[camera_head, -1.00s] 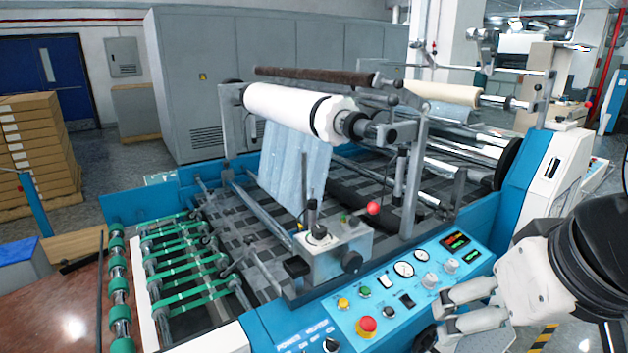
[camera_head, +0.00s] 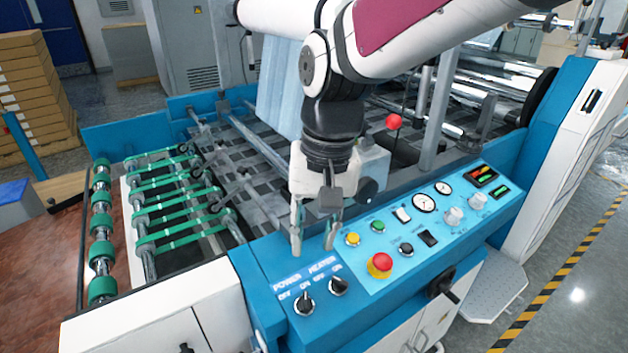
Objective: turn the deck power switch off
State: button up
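The deck power switch (camera_head: 304,304) is a black rotary knob at the left end of the blue control panel (camera_head: 262,283), under the word POWER with OFF and ON marks. Its pointer looks turned up toward ON, but it is small. A similar heater knob (camera_head: 338,286) sits just right of it. My gripper (camera_head: 314,248) points down above the panel, behind and above the two knobs. Its two fingers are apart with nothing between them, and it appears clear of both knobs.
A red emergency button (camera_head: 380,265), a yellow button (camera_head: 353,239) and a green button (camera_head: 378,227) lie right of my gripper. A grey box with a black knob (camera_head: 366,190) stands close behind it. Green rollers (camera_head: 102,230) are at the left.

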aim_at(306, 292)
jog(key=f, duration=0.4)
jog(key=a+f, duration=0.1)
jog(key=f, duration=0.3)
jog(key=f+b, duration=0.1)
jog(key=f, duration=0.4)
jog(key=shift+s+a, duration=0.1)
jog(key=shift+a, duration=0.05)
grip_shut()
